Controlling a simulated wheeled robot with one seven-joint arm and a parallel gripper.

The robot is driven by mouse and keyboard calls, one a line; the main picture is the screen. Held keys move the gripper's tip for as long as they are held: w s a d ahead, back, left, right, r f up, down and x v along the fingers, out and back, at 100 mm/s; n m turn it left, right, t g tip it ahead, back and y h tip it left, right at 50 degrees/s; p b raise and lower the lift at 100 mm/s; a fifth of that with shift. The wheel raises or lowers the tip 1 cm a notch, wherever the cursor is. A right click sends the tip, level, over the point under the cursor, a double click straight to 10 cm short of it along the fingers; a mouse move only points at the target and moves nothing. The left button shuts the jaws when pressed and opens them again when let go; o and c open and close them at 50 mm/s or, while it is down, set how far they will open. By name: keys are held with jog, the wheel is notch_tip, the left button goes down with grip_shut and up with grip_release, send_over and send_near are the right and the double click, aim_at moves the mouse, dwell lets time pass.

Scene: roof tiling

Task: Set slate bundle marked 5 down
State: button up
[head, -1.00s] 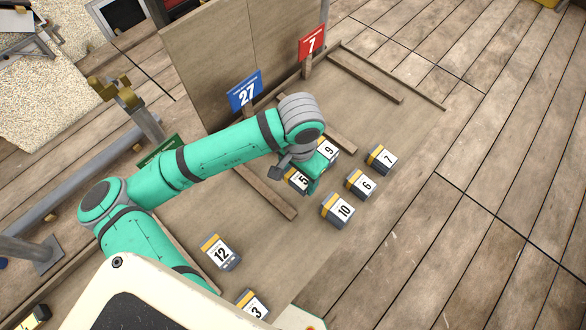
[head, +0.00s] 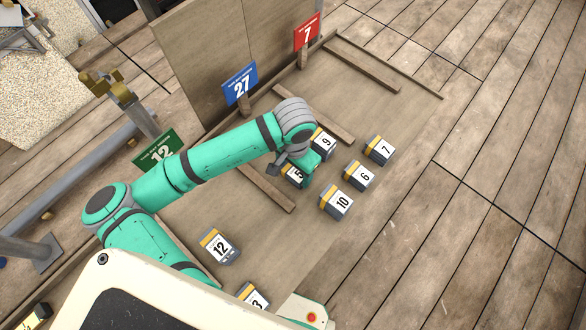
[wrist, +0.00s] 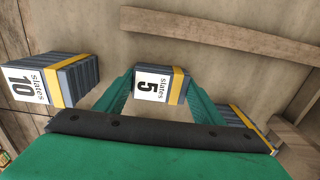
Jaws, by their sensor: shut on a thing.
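The slate bundle marked 5 (head: 295,174) is a grey stack with a yellow band and a white label. In the head view it is partly hidden by my gripper (head: 299,172). In the wrist view the bundle (wrist: 160,84) sits between the two green fingers of my gripper (wrist: 160,92), which is shut on it. It is low over the tan board (head: 270,235); I cannot tell whether its underside touches the board.
Bundle 9 (head: 324,142) is close behind, and bundles 10 (head: 337,202), 6 (head: 359,176) and 7 (head: 380,150) stand to the right. Bundle 12 (head: 219,246) is nearer me. A wooden batten (head: 265,187) lies just left.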

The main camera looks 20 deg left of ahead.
aim_at(294, 171)
jog(key=o, duration=1.2)
jog(key=shift+w, duration=0.1)
notch_tip(294, 171, up, 12)
jog(key=shift+r, duration=0.2)
